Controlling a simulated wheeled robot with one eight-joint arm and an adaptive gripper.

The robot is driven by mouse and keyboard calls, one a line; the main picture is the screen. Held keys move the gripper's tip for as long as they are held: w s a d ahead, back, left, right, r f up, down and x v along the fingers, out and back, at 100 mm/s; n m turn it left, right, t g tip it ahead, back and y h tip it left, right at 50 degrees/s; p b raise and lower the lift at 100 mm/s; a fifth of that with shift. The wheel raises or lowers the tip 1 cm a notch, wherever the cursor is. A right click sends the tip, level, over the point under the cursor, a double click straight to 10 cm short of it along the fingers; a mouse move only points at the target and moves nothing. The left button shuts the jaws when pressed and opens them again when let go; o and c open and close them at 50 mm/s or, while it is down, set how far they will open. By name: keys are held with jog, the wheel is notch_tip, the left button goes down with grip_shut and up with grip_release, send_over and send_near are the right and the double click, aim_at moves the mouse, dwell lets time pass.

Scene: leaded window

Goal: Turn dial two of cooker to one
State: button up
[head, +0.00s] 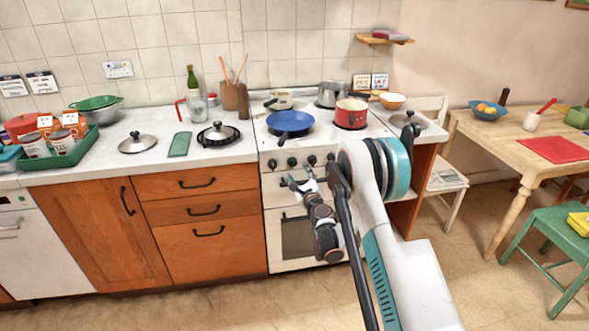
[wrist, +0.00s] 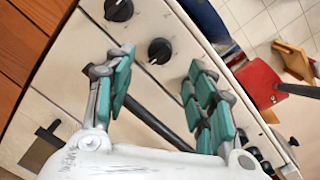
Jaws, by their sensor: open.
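The white cooker (head: 279,198) stands in the middle of the counter run, with a row of several black dials on its front. The second dial from the left (head: 291,162) shows in the head view. In the wrist view it appears as the dark knob (wrist: 160,50) just beyond and between my fingertips, apart from them. The leftmost dial (wrist: 119,10) is at the top. My gripper (head: 301,181) is open and empty in front of the cooker, just below the dials; its teal-padded fingers show in the wrist view (wrist: 160,62). I cannot read the dial's setting.
A dark oven handle bar (wrist: 158,122) runs behind my fingers. A blue frying pan (head: 290,123), a red pot (head: 350,113) and a steel pot (head: 331,94) stand on the hob. Wooden drawers (head: 205,209) are left of the cooker; the floor in front is clear.

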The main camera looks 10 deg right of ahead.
aim_at(294, 165)
jog(key=w, duration=0.2)
jog(key=w+b, duration=0.1)
jog(key=w, duration=0.3)
jog(key=shift+w+a+b, duration=0.3)
jog(key=shift+w, duration=0.05)
jog(key=c, duration=1.1)
